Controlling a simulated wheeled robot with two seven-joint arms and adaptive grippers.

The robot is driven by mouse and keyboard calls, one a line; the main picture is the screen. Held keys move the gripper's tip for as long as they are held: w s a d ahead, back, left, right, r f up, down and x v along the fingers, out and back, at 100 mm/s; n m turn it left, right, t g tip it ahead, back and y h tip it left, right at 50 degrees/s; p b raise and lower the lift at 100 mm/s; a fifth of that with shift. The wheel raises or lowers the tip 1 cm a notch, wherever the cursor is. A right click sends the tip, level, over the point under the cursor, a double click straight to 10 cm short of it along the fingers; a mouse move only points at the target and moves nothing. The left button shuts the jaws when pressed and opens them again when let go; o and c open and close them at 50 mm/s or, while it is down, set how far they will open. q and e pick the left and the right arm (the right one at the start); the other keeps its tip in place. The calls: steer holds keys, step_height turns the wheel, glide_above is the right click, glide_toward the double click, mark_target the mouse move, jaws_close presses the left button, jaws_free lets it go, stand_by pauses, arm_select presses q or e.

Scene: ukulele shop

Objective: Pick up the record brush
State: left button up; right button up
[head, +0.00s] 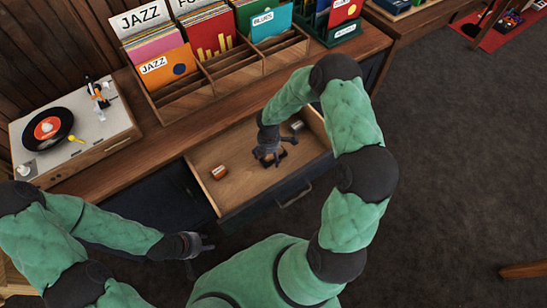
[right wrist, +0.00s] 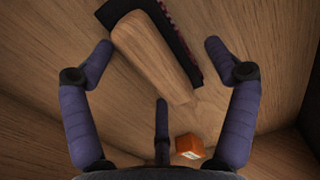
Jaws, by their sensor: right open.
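The record brush (right wrist: 155,55) has a pale wooden body and a dark bristle strip along one side. It lies in the open drawer (right wrist: 35,75). My right gripper (right wrist: 158,70) is open above it, with two fingers on either side of the brush and a third finger below it in the right wrist view. In the head view the right gripper (head: 270,153) is down inside the drawer and mostly hides the brush. My left gripper (head: 198,246) is empty in front of the cabinet, its fingers spread apart.
A small orange box (head: 219,172) lies in the drawer, left of the right gripper. A small object (head: 297,126) lies near the drawer's back right. Above, the cabinet top holds a record player (head: 75,130) and wooden record bins (head: 225,75).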

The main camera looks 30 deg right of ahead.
steer(key=c, duration=1.3)
steer(key=shift+o, duration=0.2)
steer(key=shift+r, duration=0.1)
step_height(320, 180, up, 10)
steer(key=p, duration=0.4)
